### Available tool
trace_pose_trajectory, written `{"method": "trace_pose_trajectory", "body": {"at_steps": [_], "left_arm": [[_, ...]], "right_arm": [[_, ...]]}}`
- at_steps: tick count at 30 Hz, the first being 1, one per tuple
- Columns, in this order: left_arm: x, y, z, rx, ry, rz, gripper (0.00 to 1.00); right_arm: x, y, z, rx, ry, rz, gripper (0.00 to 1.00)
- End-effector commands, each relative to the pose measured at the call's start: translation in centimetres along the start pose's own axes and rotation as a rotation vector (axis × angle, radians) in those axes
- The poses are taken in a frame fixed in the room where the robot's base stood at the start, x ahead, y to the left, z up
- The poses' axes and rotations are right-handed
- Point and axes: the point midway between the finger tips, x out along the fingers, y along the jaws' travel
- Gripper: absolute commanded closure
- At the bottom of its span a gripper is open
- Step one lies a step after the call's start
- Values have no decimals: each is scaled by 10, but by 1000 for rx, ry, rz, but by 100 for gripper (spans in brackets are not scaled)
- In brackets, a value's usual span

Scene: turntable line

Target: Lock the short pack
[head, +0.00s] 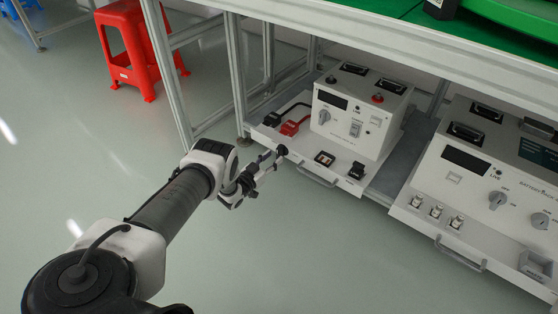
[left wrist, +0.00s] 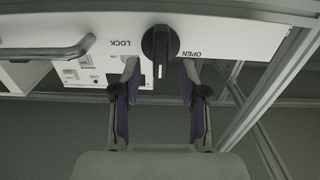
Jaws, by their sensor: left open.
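The shorter white pack (head: 350,120) stands on a white sliding tray (head: 300,160) under the green-topped bench. In the left wrist view, the tray front shows upside down with a black rotary knob (left wrist: 160,43) between the words LOCK, left of it, and OPEN, right of it. The knob's white line runs straight up and down in that picture. My left gripper (head: 270,158) is at the tray's left front corner and hides the knob in the head view. Its open fingers (left wrist: 160,78) are on either side of the knob's lower end; contact cannot be told. My right gripper is not in view.
A longer white battery pack (head: 475,165) stands to the right on its own tray. A tray handle (head: 315,180) sticks out right of my gripper. A metal bench leg (head: 237,80) stands close behind it. A red stool (head: 128,50) is further back; the floor in front is clear.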

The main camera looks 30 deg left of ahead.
Motion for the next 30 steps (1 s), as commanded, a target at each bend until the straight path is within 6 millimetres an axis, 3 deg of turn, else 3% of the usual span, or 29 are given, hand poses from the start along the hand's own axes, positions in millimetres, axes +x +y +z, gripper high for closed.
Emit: {"method": "trace_pose_trajectory", "body": {"at_steps": [1,6,14,18,30], "left_arm": [[10,0,6,1,4,1,57],[33,0,3,0,1,0,57],[37,0,0,0,0,0,57],[36,0,0,0,0,0,100],[36,0,0,20,-1,-1,100]], "right_arm": [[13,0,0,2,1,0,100],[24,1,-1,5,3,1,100],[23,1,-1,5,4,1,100],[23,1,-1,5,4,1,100],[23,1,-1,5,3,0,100]]}}
